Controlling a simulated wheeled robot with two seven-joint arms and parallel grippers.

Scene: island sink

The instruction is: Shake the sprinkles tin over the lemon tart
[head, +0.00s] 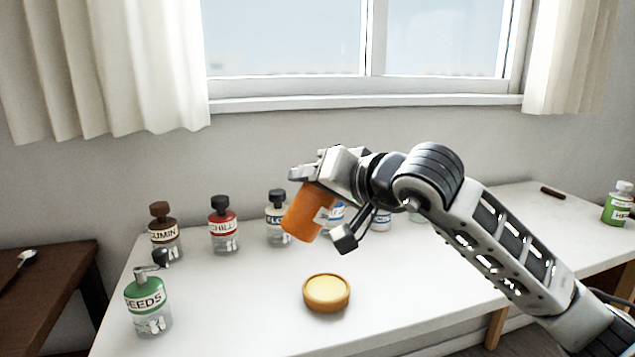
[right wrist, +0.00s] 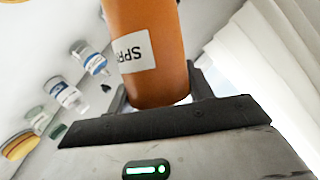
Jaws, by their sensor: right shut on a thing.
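The orange sprinkles tin (head: 303,215) is held tilted by my right gripper (head: 318,180), in the air above and slightly left of the tart. In the right wrist view the tin (right wrist: 147,55) sits between the fingers, with a white label partly reading "SPR". The lemon tart (head: 327,292), with a yellow top and brown crust, lies on the white table below the tin, apart from it. Whether anything falls from the tin cannot be seen. My left gripper is not in view.
Cumin (head: 163,231), chilli (head: 223,226) and another labelled jar (head: 278,218) stand behind on the white table (head: 240,300). A green seeds bottle (head: 148,303) stands at front left. More bottles are partly hidden behind my right arm. A green-labelled bottle (head: 618,204) stands far right.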

